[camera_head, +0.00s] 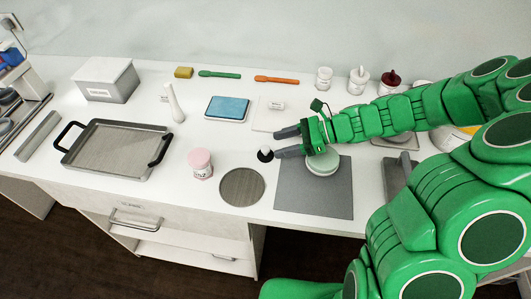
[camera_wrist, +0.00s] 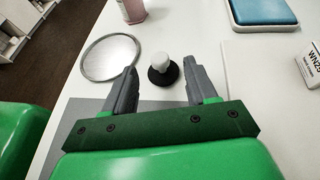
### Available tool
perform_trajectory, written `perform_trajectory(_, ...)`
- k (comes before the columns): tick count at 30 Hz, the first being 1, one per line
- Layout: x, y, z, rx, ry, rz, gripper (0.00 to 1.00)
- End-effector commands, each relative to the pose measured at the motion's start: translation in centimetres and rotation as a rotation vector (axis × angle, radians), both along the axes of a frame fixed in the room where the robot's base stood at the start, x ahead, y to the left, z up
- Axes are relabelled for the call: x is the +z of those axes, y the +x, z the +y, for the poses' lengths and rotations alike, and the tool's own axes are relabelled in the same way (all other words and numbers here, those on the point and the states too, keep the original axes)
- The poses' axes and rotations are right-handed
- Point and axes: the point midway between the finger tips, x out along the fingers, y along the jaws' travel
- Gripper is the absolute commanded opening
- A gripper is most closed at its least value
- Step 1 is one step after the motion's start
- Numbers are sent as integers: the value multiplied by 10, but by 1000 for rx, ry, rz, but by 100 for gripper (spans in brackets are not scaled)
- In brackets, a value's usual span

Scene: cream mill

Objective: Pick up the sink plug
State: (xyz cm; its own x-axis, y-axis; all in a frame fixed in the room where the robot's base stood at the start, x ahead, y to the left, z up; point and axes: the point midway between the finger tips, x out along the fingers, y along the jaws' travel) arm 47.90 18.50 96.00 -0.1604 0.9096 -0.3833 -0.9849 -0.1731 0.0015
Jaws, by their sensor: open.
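The sink plug (camera_wrist: 162,76) is a black disc with a white knob. It stands upright on the white worktop, and in the wrist view it shows between and just beyond my fingertips. In the head view the sink plug (camera_head: 265,155) is just left of my fingertips. My gripper (camera_head: 276,143) is open and empty, its grey fingers pointing left, low over the worktop. In the wrist view my gripper (camera_wrist: 160,66) has a finger on each side of the plug. I cannot tell whether either finger touches it.
A round grey mesh disc (camera_head: 242,187) lies in front of the plug, and a pink-lidded jar (camera_head: 200,163) stands to its left. A grey mat (camera_head: 320,200) holds a pale green round item (camera_head: 322,164) under my arm. A blue pad (camera_head: 228,108) lies behind. Bare worktop surrounds the plug.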

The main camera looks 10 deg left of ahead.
Motion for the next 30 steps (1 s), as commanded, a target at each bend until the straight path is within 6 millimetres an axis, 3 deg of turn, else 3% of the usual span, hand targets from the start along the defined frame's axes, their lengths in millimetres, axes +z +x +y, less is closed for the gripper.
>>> perform_trajectory(13,-11,-6,29,3,2,1,57)
perform_trajectory(22,-24,-11,61,4,2,0,57)
perform_trajectory(30,-27,-12,66,1,-1,-3,57)
